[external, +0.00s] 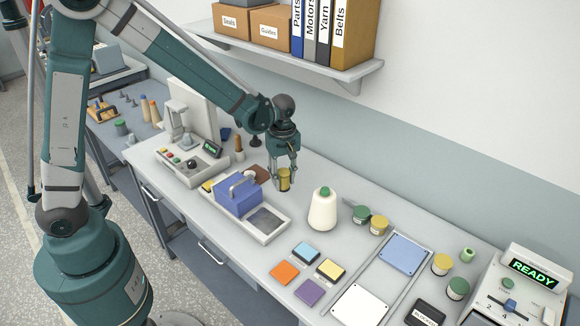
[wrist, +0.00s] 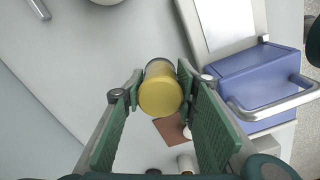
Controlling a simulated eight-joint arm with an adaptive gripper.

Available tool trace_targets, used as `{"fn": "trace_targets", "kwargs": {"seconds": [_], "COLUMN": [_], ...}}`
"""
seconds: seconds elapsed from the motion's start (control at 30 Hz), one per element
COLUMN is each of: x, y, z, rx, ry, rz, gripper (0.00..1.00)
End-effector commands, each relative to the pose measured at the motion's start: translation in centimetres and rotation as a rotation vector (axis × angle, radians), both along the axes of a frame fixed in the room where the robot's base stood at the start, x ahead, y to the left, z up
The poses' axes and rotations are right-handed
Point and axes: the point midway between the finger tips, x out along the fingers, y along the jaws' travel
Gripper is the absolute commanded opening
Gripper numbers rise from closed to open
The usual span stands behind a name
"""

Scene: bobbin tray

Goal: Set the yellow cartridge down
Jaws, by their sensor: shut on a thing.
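The yellow cartridge (external: 284,180) is a short cylinder with a darker rim. My gripper (external: 283,186) is shut on it, behind and to the right of the blue box in the external view. In the wrist view the cartridge (wrist: 160,95) sits between the two green finger pads of my gripper (wrist: 159,84), with its yellow end facing the camera. It looks close to the bench top, but I cannot tell whether it touches it.
A blue handled box (external: 238,194) stands on a grey tray (external: 270,236) just left of the gripper. A white yarn cone (external: 322,210) stands to the right. Green and yellow cartridges (external: 379,226) stand farther right. Bare bench lies between the gripper and the cone.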

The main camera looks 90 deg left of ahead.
Motion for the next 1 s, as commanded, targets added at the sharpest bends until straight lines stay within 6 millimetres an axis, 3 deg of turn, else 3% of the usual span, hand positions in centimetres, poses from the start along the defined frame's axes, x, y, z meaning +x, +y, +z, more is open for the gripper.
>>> {"fn": "trace_targets", "kwargs": {"seconds": [0.2, 0.63, 1.0], "x": [1.1, 1.3, 4.1], "y": [-1.4, -1.4, 1.4], "z": [0.0, 0.0, 0.1], "rx": [0.0, 0.0, 0.0], "ry": [0.0, 0.0, 0.0], "rz": [0.047, 0.053, 0.053], "gripper": [0.15, 0.15, 0.15]}}
